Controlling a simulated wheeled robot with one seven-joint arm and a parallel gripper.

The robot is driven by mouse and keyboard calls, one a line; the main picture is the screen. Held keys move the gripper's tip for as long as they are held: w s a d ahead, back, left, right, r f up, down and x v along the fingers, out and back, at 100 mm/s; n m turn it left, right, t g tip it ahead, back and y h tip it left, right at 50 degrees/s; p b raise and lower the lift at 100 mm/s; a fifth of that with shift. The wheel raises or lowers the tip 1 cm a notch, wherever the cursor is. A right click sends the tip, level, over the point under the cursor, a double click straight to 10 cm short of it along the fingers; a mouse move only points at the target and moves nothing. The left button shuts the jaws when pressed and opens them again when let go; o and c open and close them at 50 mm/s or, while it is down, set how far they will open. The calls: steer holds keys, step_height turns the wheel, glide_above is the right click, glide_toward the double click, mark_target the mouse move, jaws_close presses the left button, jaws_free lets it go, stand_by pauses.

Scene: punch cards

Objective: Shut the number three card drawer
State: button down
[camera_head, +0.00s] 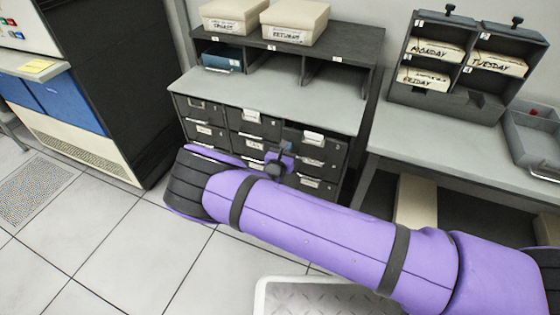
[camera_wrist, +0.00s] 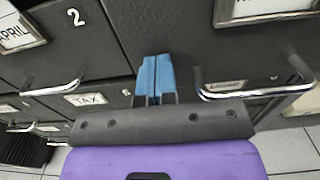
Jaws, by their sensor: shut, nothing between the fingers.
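The dark grey card cabinet (camera_head: 214,116) stands at the centre of the head view, with several labelled drawers in rows. The number three drawer (camera_head: 313,136) is at the top right of the rows. In the wrist view its front (camera_wrist: 165,25) fills the upper right, with a label frame and a metal handle (camera_wrist: 255,90). It looks nearer than drawer two (camera_wrist: 75,35) beside it, so it appears to stick out. My gripper (camera_wrist: 156,60) is shut and empty, its blue fingertips at the front's lower left. I cannot tell whether they touch it.
Drawers labelled APRIL and TAX (camera_wrist: 88,99) lie left of my fingers, with protruding handles. A desk (camera_head: 450,160) with a card rack (camera_head: 450,100) stands to the right. A dark machine (camera_head: 110,80) stands left. Tiled floor (camera_head: 110,240) is free at front left.

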steer(key=x, duration=0.3)
steer(key=shift+w+d, duration=0.1)
steer(key=shift+w, duration=0.1)
steer(key=shift+w+d+r, duration=0.1)
steer(key=shift+w+r, duration=0.05)
steer(key=shift+w, duration=0.15)
steer(key=shift+w+r, duration=0.1)
